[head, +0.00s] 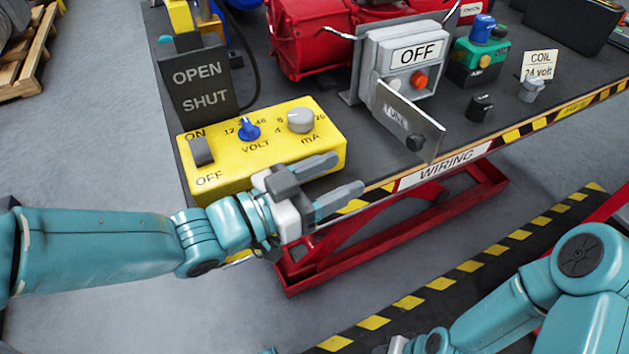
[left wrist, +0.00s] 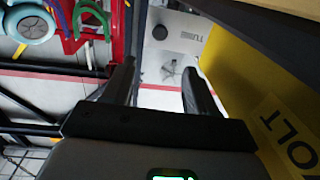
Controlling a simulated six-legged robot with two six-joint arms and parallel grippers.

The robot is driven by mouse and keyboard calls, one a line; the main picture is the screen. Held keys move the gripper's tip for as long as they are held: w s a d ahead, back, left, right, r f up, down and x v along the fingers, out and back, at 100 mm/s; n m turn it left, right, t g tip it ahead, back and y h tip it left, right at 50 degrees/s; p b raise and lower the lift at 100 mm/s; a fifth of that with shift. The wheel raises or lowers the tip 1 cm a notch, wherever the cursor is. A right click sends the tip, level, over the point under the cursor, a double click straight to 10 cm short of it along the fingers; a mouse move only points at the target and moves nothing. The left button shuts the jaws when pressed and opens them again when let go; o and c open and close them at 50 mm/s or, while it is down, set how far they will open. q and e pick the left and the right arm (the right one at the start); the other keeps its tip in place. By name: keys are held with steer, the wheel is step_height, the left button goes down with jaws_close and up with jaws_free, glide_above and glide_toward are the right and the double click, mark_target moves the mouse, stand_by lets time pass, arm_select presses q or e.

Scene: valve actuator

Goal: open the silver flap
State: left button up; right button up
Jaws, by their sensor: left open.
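The silver flap (head: 408,122) is a flat metal plate marked TUNE with a black knob (head: 415,143) near its right end. It sits at the lower front of the grey box marked OFF (head: 415,53), angled to the box's front. My left gripper (head: 347,175) is open and empty, left of and below the flap, apart from it, at the front of the yellow box. In the left wrist view the flap (left wrist: 188,38) and its knob (left wrist: 160,32) show beyond the open fingers (left wrist: 158,85). My right arm shows at lower right; its fingers are out of view.
The yellow VOLT/mA box (head: 270,150) stands close behind my left gripper, and its side (left wrist: 250,85) fills the right of the wrist view. An OPEN/SHUT panel (head: 203,88), green button box (head: 478,58) and black knob (head: 481,107) share the table. Free space lies before the striped edge.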

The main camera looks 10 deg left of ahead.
arm_select(q)
steer(key=b+v, duration=0.3)
steer(key=shift+s+a, duration=0.1)
steer(key=shift+s, duration=0.05)
jaws_close()
steer(key=shift+f, duration=0.1)
